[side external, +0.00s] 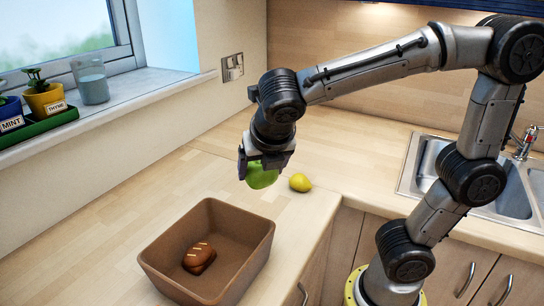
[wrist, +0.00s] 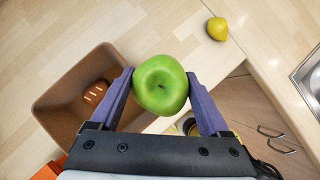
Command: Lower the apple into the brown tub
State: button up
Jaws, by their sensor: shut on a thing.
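A green apple (side external: 262,175) is held in my gripper (side external: 263,163) above the counter, up and to the right of the brown tub's far edge in the side view. In the wrist view my gripper (wrist: 161,88) has its two fingers on either side of the apple (wrist: 160,84), touching it. The brown tub (side external: 262,240) stands open on the counter and holds a brown bread loaf (side external: 199,257). In the wrist view the tub (wrist: 52,84) and the loaf (wrist: 95,92) lie to the left of the apple.
A yellow lemon (side external: 300,182) lies on the counter (side external: 120,220) behind the tub. A steel sink (side external: 423,160) is at the right. A windowsill with a glass (side external: 91,82) and potted herbs (side external: 45,97) is at the left. The counter's front edge is close to the tub.

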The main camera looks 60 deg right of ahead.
jog(key=a+f, duration=0.3)
jog(key=a, duration=1)
jog(key=shift+s, duration=0.45)
jog(key=shift+w+d, duration=0.1)
jog(key=shift+w+d, duration=0.25)
jog(key=shift+f, duration=0.2)
